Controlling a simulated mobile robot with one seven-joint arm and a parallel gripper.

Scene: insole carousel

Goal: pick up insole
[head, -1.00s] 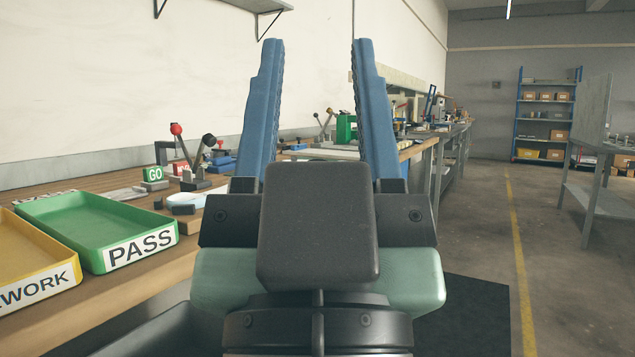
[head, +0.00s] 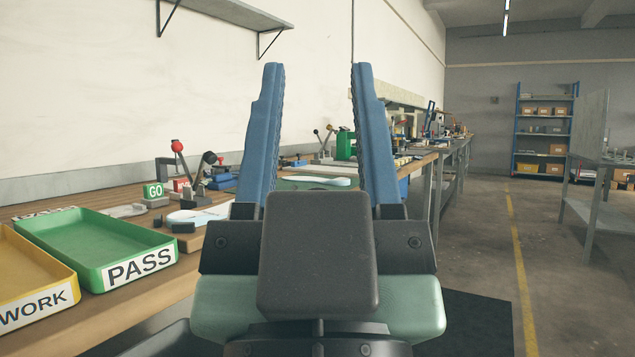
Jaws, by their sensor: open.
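My gripper (head: 317,66) is in the middle of the head view, its two blue fingers wide apart and pointing away from me. Nothing is held between them. A pale white and light-blue insole (head: 318,181) lies flat on a dark green surface (head: 290,185) and shows between the fingers, beyond the palm. Another pale insole-like shape (head: 203,214) lies on the bench left of the gripper, partly hidden by the left finger. How far the fingertips are from either one is hard to tell.
A green PASS tray (head: 165,250) and a yellow tray marked WORK (head: 72,290) sit on the wooden bench (head: 150,295) at left. A red-knobbed lever (head: 178,147) and a GO block (head: 154,191) stand behind. Open floor (head: 480,240) is at right.

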